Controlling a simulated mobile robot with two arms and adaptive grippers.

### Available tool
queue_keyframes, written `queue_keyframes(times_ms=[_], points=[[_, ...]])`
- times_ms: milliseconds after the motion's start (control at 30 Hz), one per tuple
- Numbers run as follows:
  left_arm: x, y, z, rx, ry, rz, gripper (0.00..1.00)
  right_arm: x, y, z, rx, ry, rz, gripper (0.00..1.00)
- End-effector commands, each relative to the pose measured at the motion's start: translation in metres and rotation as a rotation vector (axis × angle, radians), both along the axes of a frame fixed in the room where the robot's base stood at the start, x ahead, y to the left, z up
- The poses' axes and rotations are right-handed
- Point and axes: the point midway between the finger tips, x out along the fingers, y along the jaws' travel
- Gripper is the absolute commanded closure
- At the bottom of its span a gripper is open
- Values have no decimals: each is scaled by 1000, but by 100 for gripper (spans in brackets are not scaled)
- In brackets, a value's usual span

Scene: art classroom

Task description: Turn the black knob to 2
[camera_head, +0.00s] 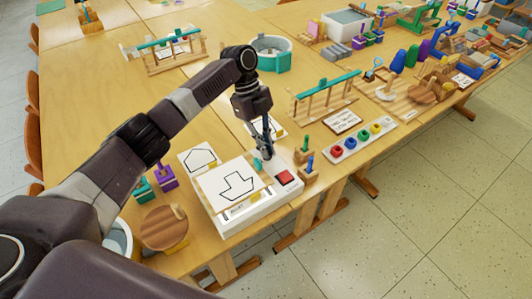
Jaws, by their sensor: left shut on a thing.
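My left gripper (267,150) reaches down from my left arm with its fingertips at the back right part of a white box (259,208). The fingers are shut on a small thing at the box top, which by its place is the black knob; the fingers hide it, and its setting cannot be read. The box has a red button (284,178) on its right and a card with a black arrow outline (235,184) on its left. A small teal piece (257,164) shows beside the fingertips. My right gripper is not in view.
A wooden stand with green and blue pegs (308,168) is close to the box's right. A white tray with coloured knobs (363,141) lies farther right. A round wooden piece (164,228) is at the left. The front table edge is near the box.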

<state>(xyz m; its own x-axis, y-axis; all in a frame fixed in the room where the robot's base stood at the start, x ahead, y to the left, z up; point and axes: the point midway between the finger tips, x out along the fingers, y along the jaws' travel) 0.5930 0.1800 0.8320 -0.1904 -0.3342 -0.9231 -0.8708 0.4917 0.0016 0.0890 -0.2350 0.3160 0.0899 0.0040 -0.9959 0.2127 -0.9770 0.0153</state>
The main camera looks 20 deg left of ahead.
Motion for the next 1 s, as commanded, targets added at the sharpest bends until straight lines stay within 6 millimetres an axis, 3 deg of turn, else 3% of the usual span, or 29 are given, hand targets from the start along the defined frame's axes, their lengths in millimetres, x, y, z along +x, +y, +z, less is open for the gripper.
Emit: queue_keyframes(times_ms=[300,867,900,1000], points=[[2,0,0,1,-5,-122,100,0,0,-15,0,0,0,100],[3,1,2,3,-6,-147,100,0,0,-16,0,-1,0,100],[3,1,2,3,-6,-147,88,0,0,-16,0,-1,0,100],[2,1,2,2,-6,-147,77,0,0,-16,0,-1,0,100]])
